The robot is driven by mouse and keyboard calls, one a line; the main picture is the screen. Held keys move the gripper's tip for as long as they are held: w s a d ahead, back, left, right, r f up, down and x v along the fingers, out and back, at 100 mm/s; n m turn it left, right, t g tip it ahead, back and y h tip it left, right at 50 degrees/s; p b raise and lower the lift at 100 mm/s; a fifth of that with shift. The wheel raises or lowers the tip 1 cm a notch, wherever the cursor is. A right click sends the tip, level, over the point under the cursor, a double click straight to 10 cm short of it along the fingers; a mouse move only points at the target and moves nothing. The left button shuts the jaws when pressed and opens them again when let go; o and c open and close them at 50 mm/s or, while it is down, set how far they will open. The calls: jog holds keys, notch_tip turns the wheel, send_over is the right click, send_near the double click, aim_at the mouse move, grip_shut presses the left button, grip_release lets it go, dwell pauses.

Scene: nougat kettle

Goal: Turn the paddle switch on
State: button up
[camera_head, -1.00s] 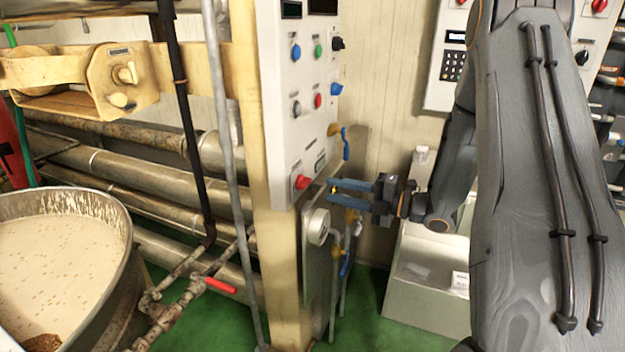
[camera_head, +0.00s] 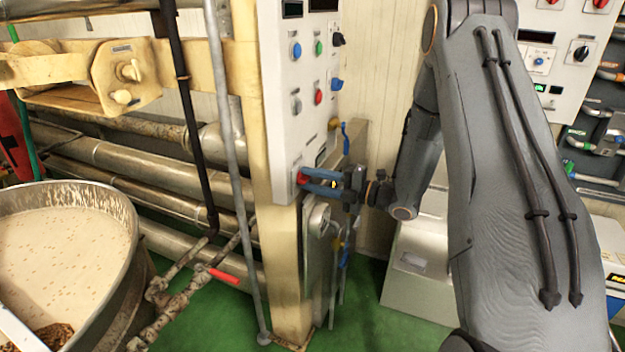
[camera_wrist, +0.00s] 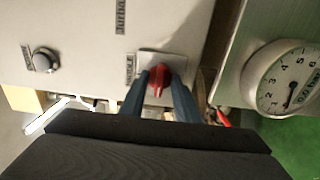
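The paddle switch is a red knob (camera_wrist: 160,78) on a pale square plate, low on the light grey control panel (camera_head: 290,120). In the head view its red edge (camera_head: 301,178) shows at the panel's lower front. My gripper (camera_head: 311,180) reaches in from the right with its two blue fingers apart. In the wrist view the fingers (camera_wrist: 160,84) stand on either side of the red knob, with the knob's ridge between them. Whether they touch the knob I cannot tell. The small label beside the plate is partly hidden by glare and angle.
Other knobs and buttons sit above on the panel, including a black knob (camera_wrist: 46,60). A round pressure gauge (camera_wrist: 284,80) is close on the right in the wrist view. A kettle of nougat (camera_head: 60,250) stands at left.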

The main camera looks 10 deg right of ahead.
grip_shut()
jog(key=shift+m, duration=0.4)
jog(key=m, duration=0.3)
jog(key=shift+b, duration=0.35)
jog(key=m, duration=0.3)
jog(key=shift+m, duration=0.3)
jog(key=m, duration=0.5)
jog(key=m+p, duration=0.1)
jog(key=m, duration=0.4)
jog(key=shift+m, duration=0.3)
